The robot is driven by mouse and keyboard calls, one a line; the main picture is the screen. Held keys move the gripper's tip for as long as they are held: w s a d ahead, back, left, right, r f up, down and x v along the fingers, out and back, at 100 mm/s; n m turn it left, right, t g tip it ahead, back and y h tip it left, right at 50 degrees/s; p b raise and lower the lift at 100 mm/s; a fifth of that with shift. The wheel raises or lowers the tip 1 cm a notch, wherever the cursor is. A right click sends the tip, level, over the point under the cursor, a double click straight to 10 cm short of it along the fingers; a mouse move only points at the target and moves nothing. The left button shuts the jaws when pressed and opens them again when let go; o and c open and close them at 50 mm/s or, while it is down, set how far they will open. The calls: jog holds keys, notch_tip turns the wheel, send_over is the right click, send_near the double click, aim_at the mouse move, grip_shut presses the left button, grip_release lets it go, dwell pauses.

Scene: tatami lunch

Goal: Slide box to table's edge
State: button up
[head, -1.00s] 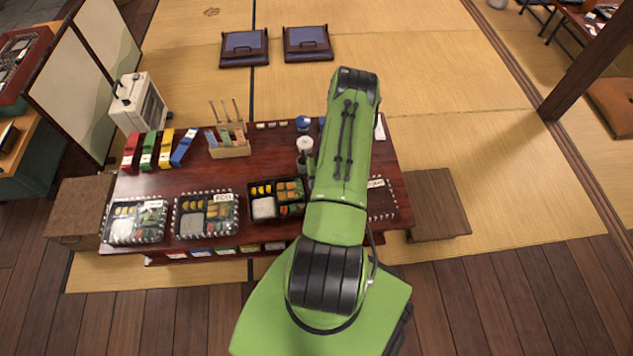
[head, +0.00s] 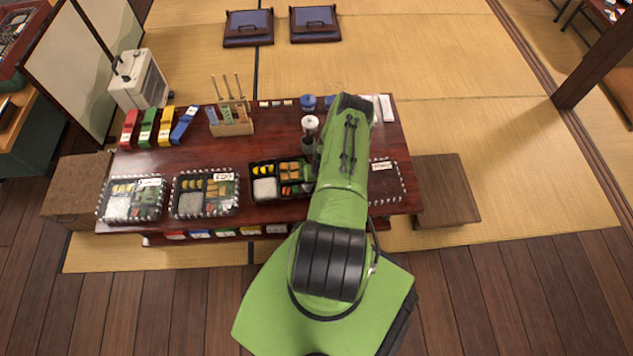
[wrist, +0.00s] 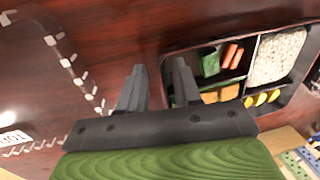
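An open black bento box (head: 251,180) with rice, yellow pieces and other food sits near the table's front edge, beside my arm. It also shows at the right in the wrist view (wrist: 232,108). My gripper (wrist: 156,68) is open and empty, with a narrow gap between its fingers. The right finger is close to the box's side; I cannot tell if it touches. In the head view my green arm hides the gripper and the box's right end. The dark red table (head: 240,155) is low and glossy.
Two clear-lidded boxes (head: 135,200) (head: 205,194) stand left of the open box. A clear lid (head: 388,183) with a white label lies to the right.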

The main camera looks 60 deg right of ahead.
grip_shut()
jog(key=shift+a, duration=0.1)
dwell(1.4)
